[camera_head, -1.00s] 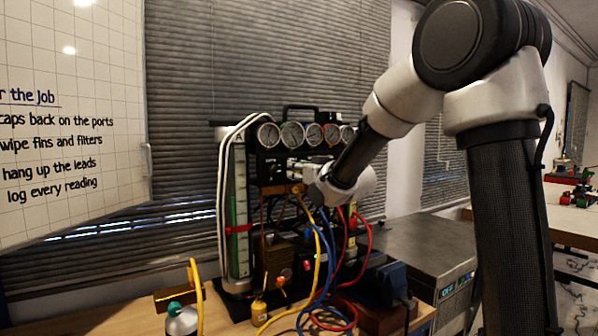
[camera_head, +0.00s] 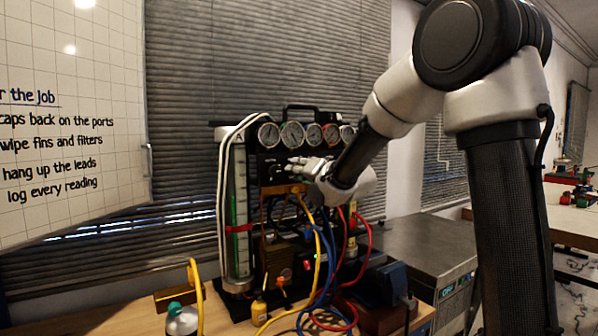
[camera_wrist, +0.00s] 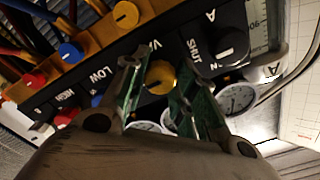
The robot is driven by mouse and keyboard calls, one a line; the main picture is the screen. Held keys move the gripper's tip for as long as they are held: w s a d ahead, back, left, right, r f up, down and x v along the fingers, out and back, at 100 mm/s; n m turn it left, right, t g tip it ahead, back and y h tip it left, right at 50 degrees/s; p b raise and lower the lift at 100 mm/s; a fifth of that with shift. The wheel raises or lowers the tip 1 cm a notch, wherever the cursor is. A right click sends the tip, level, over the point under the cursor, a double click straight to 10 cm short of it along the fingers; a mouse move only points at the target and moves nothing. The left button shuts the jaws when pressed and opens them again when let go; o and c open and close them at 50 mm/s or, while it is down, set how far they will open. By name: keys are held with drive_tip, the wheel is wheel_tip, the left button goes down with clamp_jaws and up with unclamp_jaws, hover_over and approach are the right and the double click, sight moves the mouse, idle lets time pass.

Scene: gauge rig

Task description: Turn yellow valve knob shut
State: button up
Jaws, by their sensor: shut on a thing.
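The yellow valve knob (camera_wrist: 160,76) shows in the wrist view between my two green-padded fingers, on a black panel face. My gripper (camera_wrist: 158,68) is shut on its sides. The panel beside it carries the word SHUT and a black knob (camera_wrist: 232,44). Letters next to the yellow knob are partly hidden by a finger. In the head view my gripper (camera_head: 300,167) reaches the front of the gauge rig (camera_head: 268,170) below the gauges. The knob itself is hidden there.
Several gauges (camera_head: 292,134) line the rig's top. Yellow, blue and red hoses hang below my gripper. A bottle (camera_head: 182,320) stands at the front left.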

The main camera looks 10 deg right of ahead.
drive_tip(key=shift+f, duration=0.1)
idle(0.3)
drive_tip(key=o, duration=1)
drive_tip(key=v, duration=1.2)
